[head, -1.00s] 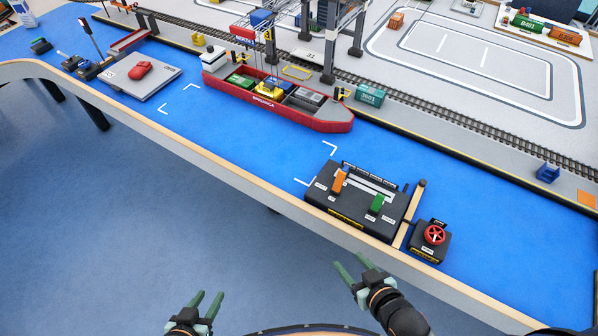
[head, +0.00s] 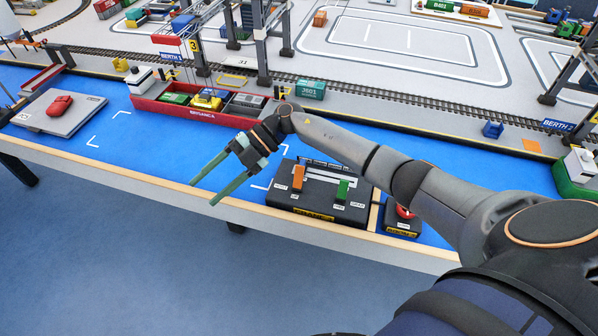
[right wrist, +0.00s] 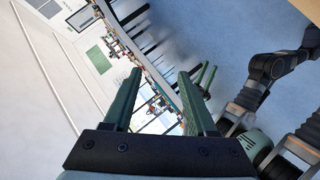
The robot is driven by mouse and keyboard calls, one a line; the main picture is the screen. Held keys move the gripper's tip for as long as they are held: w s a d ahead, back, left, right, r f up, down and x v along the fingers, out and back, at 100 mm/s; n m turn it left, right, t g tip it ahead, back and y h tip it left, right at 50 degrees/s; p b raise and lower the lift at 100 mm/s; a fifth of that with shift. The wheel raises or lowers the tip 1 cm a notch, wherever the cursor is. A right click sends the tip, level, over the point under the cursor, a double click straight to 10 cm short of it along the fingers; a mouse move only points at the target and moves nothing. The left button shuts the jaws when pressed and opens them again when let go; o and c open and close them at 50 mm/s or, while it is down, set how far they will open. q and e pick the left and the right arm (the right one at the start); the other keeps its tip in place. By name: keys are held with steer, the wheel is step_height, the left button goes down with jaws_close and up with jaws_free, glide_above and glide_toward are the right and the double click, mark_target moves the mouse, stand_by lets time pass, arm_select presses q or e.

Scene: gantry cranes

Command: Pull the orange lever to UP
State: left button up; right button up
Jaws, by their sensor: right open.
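The orange lever (head: 298,177) stands upright on the black control box (head: 318,214), left of a green lever (head: 342,189). My right gripper (head: 202,192) is open and empty. It hangs in the air left of the control box, near the table's front edge, with its fingers pointing left and toward the front, apart from the lever. In the right wrist view its two green fingers (right wrist: 156,100) are spread with nothing between them. The left gripper is not in the head view; green fingers beside a dark arm (right wrist: 205,80) show in the right wrist view, their opening unclear.
A red ship (head: 195,115) with containers lies behind my right gripper. Blue tabletop around the control box's left side is free.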

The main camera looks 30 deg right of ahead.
steer(key=w+d+r+g+h+b, duration=0.1)
steer(key=w+d+g+h+b, duration=0.15)
steer(key=d+h, duration=0.85)
steer(key=m+y, duration=0.1)
steer(key=m, duration=0.2)
glide_toward(300, 167)
steer(key=x, duration=0.8)
steer(key=shift+a+f, duration=0.1)
steer(key=shift+f, duration=0.1)
steer(key=shift+x, duration=0.85)
jaws_close()
